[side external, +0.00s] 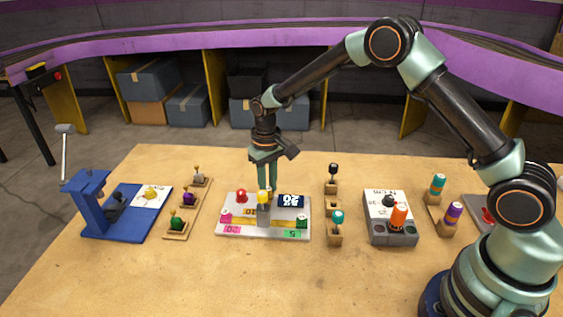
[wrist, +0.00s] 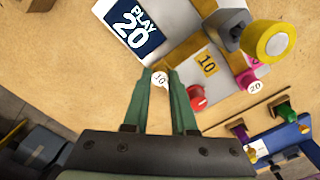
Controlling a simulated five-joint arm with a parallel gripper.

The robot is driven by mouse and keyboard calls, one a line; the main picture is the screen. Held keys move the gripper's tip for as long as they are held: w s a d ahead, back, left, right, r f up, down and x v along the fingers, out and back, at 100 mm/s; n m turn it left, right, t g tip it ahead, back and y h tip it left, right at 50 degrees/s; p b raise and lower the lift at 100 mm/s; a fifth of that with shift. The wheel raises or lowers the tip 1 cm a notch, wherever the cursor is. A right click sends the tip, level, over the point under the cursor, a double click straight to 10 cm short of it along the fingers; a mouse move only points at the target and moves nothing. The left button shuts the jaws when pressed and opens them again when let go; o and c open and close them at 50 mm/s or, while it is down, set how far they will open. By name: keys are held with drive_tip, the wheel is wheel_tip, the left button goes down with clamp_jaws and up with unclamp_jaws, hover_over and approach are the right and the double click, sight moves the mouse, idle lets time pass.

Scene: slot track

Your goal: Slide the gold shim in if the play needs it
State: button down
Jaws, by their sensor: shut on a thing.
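My gripper (wrist: 166,82) is shut on the gold shim, whose white tag (wrist: 160,78) reading 10 shows at the fingertips; the fingers hide most of its body. In the side view my gripper (side external: 265,186) is over the far side of the white track board (side external: 222,231). The board's screen (wrist: 135,28) reads PLAY 20. A yellow-topped grey post (wrist: 268,40) stands at the front of the board. A red knob (wrist: 197,97) is close beside the fingers. A pink shim (wrist: 250,75) tagged 20 and a green shim (side external: 302,221) stand on the board. I cannot tell whether the held shim touches it.
A blue lever press (side external: 90,205) and a wooden rack (side external: 175,234) with several knobbed pieces stand to the left. Another rack (side external: 334,237), a grey box (side external: 392,236) with an orange knob, and a rack of cylinders (side external: 447,231) stand to the right. The front table is clear.

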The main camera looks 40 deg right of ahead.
drive_tip(key=shift+r, duration=0.1)
idle(0.7)
drive_tip(key=shift+s+a, duration=1.55)
drive_tip(key=shift+a, duration=0.1)
drive_tip(key=c, duration=0.7)
unclamp_jaws()
